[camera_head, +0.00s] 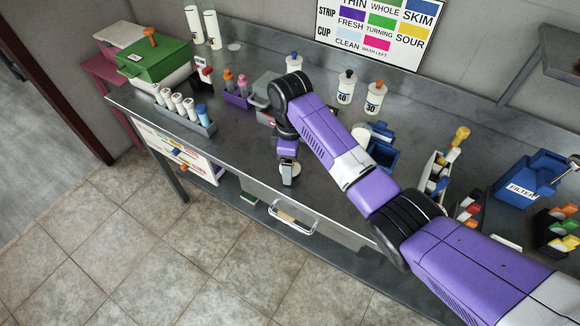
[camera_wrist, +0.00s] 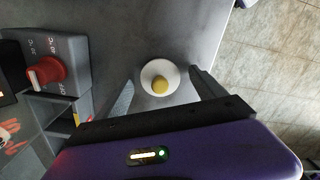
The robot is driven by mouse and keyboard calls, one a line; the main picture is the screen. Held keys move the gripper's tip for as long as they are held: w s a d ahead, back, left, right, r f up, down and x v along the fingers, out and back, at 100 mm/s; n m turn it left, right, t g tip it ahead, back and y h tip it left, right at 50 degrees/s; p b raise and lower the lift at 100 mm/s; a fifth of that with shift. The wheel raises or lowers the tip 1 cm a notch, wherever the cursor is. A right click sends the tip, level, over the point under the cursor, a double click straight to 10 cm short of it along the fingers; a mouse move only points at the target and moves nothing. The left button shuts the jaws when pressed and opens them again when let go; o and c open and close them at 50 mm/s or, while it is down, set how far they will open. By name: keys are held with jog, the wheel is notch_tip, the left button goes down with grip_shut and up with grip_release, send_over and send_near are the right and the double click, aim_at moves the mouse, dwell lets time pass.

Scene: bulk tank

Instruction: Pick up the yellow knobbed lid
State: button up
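The yellow-knobbed lid (camera_wrist: 159,78) is a white round disc with a yellow knob in its middle, lying on the grey metal bench top in the wrist view. My gripper (camera_wrist: 162,84) is open, with one finger on each side of the lid and a gap to each. I cannot tell how high the fingers are above the bench. In the head view, my gripper (camera_head: 287,180) points down near the bench's front edge, and a pale rim of the lid (camera_head: 291,167) shows beside it; the knob is hidden there.
In the wrist view, a grey box with a red dial (camera_wrist: 46,72) stands left of my gripper, and the bench edge and tiled floor lie to the right. In the head view, a purple caddy (camera_head: 237,98) and a blue bin (camera_head: 382,155) stand either side of my arm.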

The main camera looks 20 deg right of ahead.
jog(key=c, duration=1.2)
jog(key=shift+c, duration=0.2)
jog(key=shift+r, duration=0.1)
